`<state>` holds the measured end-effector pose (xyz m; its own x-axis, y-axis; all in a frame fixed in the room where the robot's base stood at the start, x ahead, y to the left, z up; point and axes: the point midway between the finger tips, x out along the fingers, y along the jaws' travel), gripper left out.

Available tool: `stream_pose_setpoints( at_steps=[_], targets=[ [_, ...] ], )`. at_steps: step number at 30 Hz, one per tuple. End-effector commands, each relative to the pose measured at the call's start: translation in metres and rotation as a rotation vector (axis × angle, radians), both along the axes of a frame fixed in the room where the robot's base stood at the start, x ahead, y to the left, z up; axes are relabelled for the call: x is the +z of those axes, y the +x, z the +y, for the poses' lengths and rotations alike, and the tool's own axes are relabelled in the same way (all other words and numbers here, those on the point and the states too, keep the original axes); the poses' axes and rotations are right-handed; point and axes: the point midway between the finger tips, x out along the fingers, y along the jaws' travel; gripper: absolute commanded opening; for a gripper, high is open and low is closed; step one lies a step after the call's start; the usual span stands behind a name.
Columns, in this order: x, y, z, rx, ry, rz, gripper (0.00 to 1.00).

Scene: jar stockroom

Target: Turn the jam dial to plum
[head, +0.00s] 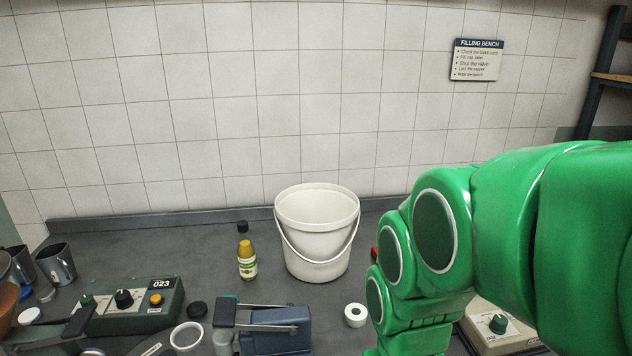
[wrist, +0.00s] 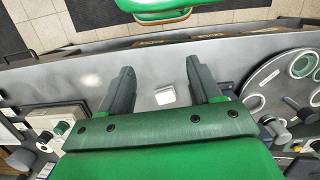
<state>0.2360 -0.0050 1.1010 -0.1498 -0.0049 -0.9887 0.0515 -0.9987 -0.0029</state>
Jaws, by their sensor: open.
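A beige box with a dark green knob (head: 499,323) stands at the lower right of the head view, partly hidden behind my arm. A dark green box (head: 130,305) with a black knob (head: 124,298), an orange button and a "023" display stands at the lower left. I cannot read any jam names, so I cannot tell which knob is the jam dial or where it points. In the wrist view my gripper (wrist: 158,72) is open and empty above the grey bench. A knob (wrist: 61,128) on a pale box shows at its left, apart from the fingers.
A white bucket (head: 316,233), a yellow-capped bottle (head: 247,261), a white roll (head: 355,315) and a blue-grey device (head: 275,329) stand on the bench. A round tray (wrist: 251,84) with rings is right of my gripper. A small white block (wrist: 165,95) shows between the fingers, below.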

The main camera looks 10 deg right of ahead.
Motion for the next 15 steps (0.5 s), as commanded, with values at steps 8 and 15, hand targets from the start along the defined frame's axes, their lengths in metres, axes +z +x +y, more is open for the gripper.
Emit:
stream_pose_setpoints(
  at_steps=[8,15],
  targets=[
    [0.020,0.075,-0.035,0.150,0.022,-0.050,0.61],
    [0.025,0.138,-0.090,0.226,0.037,-0.099,0.61]
  ],
)
